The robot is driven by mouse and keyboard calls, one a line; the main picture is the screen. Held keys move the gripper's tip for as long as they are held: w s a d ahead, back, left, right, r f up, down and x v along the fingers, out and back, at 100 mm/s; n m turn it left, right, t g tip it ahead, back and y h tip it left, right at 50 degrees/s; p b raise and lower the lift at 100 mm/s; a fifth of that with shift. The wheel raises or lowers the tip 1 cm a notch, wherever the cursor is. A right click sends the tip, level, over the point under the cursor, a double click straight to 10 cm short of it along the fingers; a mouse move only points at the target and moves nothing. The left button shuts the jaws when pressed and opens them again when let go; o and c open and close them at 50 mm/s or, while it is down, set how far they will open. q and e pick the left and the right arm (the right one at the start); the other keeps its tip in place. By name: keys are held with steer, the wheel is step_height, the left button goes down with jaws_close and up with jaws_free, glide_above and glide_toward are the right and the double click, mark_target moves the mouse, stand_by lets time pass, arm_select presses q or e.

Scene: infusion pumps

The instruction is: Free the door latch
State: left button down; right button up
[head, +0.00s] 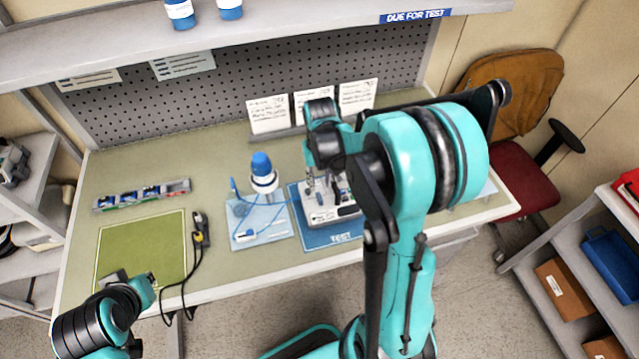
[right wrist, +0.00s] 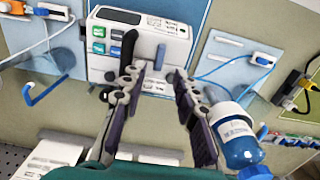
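The white infusion pump (head: 328,215) lies on the blue TEST mat (head: 342,238), partly hidden behind my right arm in the head view. In the right wrist view the pump (right wrist: 110,30) shows a dark screen and green and blue buttons.
A green mat (head: 140,250), a black cable (head: 190,270) and a parts rail (head: 142,194) lie further left.

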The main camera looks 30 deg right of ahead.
mark_target(320, 197)
step_height(320, 197, down, 7)
steer(key=shift+f+b, duration=0.1)
steer(key=shift+b, duration=0.55)
jaws_close()
